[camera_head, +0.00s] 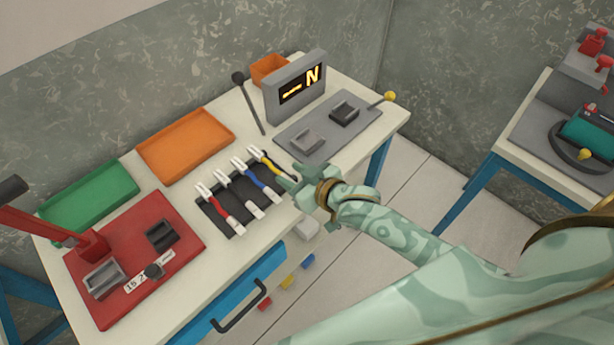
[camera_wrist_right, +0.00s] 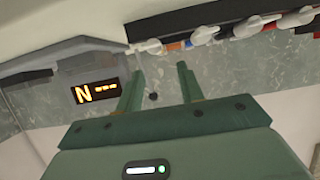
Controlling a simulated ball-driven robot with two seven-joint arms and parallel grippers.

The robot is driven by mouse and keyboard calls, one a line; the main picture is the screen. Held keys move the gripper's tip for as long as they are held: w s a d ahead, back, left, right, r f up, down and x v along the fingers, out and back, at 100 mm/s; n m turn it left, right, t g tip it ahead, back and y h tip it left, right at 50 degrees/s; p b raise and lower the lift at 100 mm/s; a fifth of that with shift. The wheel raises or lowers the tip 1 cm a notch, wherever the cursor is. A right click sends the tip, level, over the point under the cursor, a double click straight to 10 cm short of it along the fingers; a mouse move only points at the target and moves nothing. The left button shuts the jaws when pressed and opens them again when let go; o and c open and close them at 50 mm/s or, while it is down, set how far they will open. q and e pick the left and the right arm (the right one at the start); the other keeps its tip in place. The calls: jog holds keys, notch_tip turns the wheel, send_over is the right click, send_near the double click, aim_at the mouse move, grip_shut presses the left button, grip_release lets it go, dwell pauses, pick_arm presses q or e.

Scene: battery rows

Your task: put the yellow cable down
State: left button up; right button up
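The yellow cable (camera_head: 270,162), with white ends, lies at the right end of a dark rack (camera_head: 206,207) on the table. The cable ends show along the top of that view, beyond the fingers. My left gripper is not in view.
A grey display (camera_head: 296,88) reading N stands behind a grey plate (camera_head: 325,137) with dark blocks. An orange tray (camera_head: 186,143), a green tray (camera_head: 90,195) and a red lever press (camera_head: 93,243) are on the left. A second table is at the right.

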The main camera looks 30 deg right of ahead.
jog(key=p+v, duration=0.1)
jog(key=v, duration=0.4)
jog(key=shift+s+d+r, duration=0.1)
jog(key=shift+s+r, duration=0.05)
jog(key=shift+s, duration=0.2)
